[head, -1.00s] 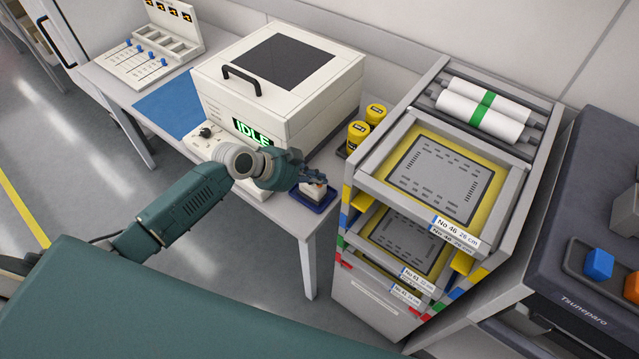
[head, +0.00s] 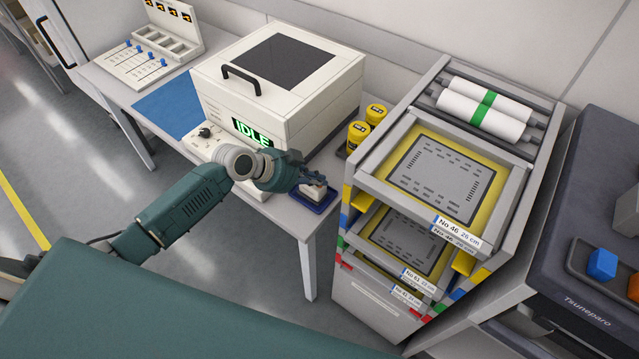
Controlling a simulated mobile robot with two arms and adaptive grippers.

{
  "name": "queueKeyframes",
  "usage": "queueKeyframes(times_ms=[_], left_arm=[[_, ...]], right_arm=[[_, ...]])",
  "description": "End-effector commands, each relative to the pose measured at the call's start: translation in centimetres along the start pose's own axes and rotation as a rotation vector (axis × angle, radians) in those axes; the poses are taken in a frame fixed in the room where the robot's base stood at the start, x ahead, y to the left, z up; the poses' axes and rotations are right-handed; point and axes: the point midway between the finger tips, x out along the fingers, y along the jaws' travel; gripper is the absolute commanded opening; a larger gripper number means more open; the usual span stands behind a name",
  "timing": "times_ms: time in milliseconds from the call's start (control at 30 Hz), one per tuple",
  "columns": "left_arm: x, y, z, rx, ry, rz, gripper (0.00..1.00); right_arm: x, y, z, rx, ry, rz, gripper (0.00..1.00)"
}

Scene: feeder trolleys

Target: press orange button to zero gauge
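A small white gauge block (head: 314,191) sits in a dark blue tray (head: 303,201) at the front right corner of the white table. My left gripper (head: 315,179) comes in from the left and its dark fingers are just above the gauge, overlapping its top. The fingers are too small to tell open from shut, and I cannot tell whether they touch. I cannot make out the orange button on the gauge; the fingers cover part of its top. My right gripper is not in view.
A white machine (head: 285,85) reading IDLE stands behind my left arm. A stencil rack (head: 375,290) stands just right of the table. A blue mat (head: 170,107) lies left of the machine.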

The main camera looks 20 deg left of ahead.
Motion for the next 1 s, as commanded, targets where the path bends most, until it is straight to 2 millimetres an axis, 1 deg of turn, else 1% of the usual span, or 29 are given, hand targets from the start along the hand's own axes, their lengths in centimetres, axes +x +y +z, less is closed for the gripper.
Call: queueKeyframes(times_ms=[300, 700, 1000], left_arm=[[-1.0, -0.7, -0.7, 0.0, -0.001, 0.001, 0.0], [-1.2, -0.8, -0.8, 0.0, 0.0, 0.0, 0.0], [-3.1, -2.2, -2.2, 0.002, 0.0, 0.0, 0.0]], right_arm=[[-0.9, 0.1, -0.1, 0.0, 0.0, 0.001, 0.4], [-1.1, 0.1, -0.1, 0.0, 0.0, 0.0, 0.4], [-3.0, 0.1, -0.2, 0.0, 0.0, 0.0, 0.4]])
